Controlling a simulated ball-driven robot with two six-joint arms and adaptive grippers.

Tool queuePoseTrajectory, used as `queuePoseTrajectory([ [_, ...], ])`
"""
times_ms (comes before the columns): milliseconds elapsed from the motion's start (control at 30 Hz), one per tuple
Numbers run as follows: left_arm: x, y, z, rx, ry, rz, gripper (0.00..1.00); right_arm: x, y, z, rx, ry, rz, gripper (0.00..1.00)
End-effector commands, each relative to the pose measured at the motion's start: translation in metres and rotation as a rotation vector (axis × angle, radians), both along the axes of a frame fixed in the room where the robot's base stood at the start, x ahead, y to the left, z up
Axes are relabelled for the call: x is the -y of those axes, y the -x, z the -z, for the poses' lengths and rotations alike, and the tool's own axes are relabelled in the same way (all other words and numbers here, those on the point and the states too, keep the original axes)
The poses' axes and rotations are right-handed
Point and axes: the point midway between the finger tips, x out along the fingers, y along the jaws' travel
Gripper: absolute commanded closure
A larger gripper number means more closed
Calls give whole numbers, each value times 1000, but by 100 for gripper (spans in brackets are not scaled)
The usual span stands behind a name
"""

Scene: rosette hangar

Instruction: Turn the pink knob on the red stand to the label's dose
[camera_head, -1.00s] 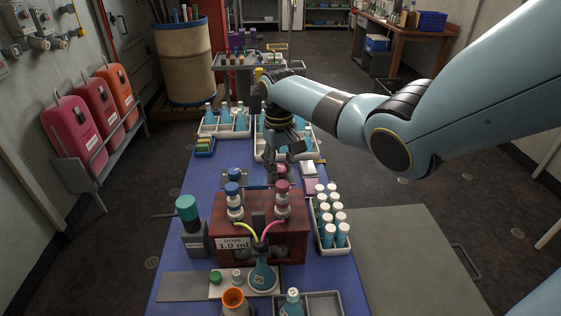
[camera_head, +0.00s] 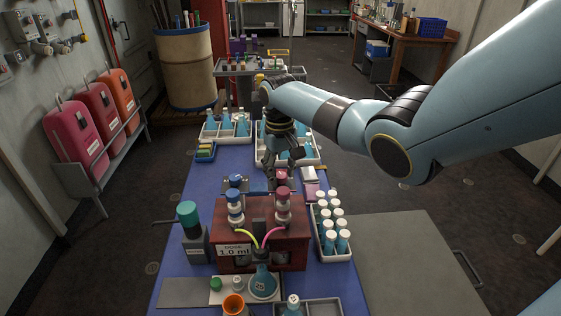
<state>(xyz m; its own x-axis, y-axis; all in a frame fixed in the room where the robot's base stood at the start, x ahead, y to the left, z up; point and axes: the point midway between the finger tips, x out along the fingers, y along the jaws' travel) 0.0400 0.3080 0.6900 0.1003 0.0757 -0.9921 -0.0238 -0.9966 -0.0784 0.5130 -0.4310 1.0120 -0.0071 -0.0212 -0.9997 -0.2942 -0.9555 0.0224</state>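The red stand (camera_head: 290,240) is on the blue bench in front of me, with a label (camera_head: 234,250) reading "DOSE 1.0 ml". At its right is the pink knob (camera_head: 283,192) above white parts; another pink piece shows just beyond it, close to my fingers. At its left is a blue knob (camera_head: 235,195). A pink tube and a yellow tube lead to the flask (camera_head: 263,282) in front. My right gripper (camera_head: 281,172) points down just beyond the pink knob, fingers apart; I cannot tell whether it touches. My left gripper is not in view.
A rack of white-capped vials (camera_head: 331,222) stands right of the stand, a teal-capped bottle (camera_head: 189,222) left. An orange cup (camera_head: 234,304) is in front. White trays with blue flasks (camera_head: 225,128) lie beyond. A grey surface (camera_head: 410,265) at right is clear.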

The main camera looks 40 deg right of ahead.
Motion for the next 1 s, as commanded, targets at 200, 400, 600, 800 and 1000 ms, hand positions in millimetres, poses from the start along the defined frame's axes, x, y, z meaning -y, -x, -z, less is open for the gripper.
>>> queuePoseTrajectory([
  [200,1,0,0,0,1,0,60,0,-2,-38,6,3,-2,60],
  [400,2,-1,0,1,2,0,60,-1,-2,-83,7,3,-1,60],
  [600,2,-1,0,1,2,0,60,-2,-2,-110,4,1,0,60],
  [800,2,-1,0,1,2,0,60,-2,-2,-118,3,1,-1,60],
  [1000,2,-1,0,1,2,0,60,-3,-2,-117,3,1,0,60],
])
